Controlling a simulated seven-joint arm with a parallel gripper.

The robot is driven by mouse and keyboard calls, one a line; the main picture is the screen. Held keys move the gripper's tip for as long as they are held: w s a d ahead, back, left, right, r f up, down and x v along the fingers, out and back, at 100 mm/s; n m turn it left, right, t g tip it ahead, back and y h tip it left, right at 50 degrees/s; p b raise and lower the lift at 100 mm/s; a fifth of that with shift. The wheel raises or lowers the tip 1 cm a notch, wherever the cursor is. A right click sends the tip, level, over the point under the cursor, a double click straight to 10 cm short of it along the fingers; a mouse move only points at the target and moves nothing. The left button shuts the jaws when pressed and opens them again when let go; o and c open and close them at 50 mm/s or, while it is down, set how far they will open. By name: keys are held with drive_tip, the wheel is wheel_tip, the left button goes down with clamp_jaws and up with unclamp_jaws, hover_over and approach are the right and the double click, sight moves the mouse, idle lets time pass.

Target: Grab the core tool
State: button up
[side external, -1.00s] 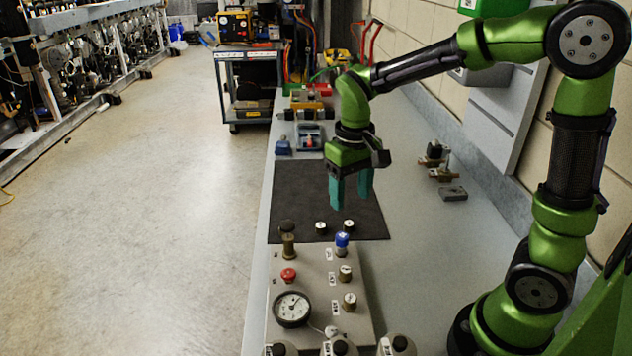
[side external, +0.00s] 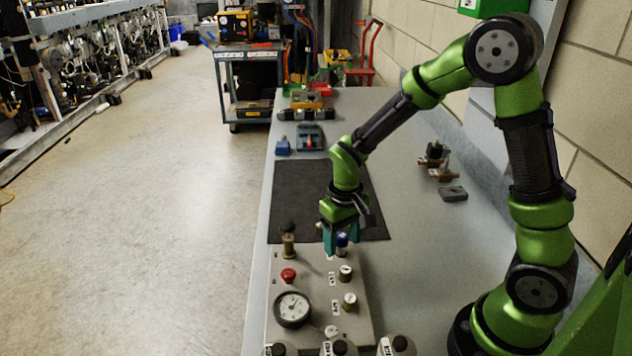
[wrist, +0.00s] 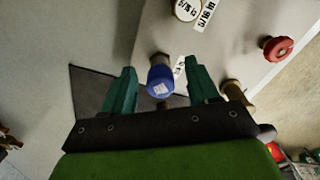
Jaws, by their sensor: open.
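A small blue-capped piece (side external: 342,240) stands upright at the far right corner of the grey panel box (side external: 315,290). No readable label confirms it as the core tool. My gripper (side external: 342,250) is low over that corner with its teal fingers pointing down around the piece. In the wrist view the blue cap (wrist: 160,80) sits between the two open fingers of my gripper (wrist: 160,68), with a visible gap on each side. My gripper hides part of the piece and the small parts behind it in the side view.
A brass fitting (side external: 288,243) stands left of my gripper. A red button (side external: 288,275), a gauge (side external: 292,308) and two silver-topped knobs (side external: 346,273) are nearer on the box. A dark mat (side external: 300,195) lies behind. The bench right of the box is clear.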

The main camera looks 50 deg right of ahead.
clamp_jaws()
idle(0.3)
